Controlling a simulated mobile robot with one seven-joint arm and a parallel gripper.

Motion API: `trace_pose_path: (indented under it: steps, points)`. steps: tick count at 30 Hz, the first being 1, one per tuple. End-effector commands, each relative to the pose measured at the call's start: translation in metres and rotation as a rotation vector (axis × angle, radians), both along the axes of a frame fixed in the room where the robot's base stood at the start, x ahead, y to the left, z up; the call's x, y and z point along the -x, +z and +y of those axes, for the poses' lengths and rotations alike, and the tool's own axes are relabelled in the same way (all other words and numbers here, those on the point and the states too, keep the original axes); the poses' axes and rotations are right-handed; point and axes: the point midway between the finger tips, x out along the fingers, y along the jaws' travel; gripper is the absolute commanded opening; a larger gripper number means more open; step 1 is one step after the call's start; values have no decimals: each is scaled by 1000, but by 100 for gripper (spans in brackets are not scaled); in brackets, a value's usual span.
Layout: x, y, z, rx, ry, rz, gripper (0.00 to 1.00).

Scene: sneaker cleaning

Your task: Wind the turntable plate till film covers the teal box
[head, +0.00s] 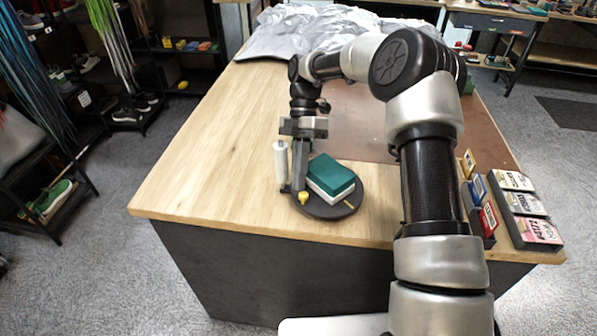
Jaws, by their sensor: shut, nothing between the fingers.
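The teal box (331,174) sits on the round dark turntable plate (318,210) near the table's front edge. Its top is teal and its lower sides are white; I cannot tell whether any white is film. A white film roll (281,163) stands upright at the plate's left. A yellow knob (303,197) is at the plate's front left rim, and a small yellow strip shows at the front right. My gripper (299,188) points down, shut and empty, between the roll and the box, just above the knob. Whether it touches the knob is unclear.
The wooden table (190,165) is bare to the left. Small boxes (527,205) and upright cards (487,218) stand at the front right, beyond my arm.

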Motion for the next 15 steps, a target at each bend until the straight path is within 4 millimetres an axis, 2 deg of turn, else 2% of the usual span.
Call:
trace_pose_path:
  steps: [15]
  points:
    - [10, 0, -3, 0, 9, 0, 0]
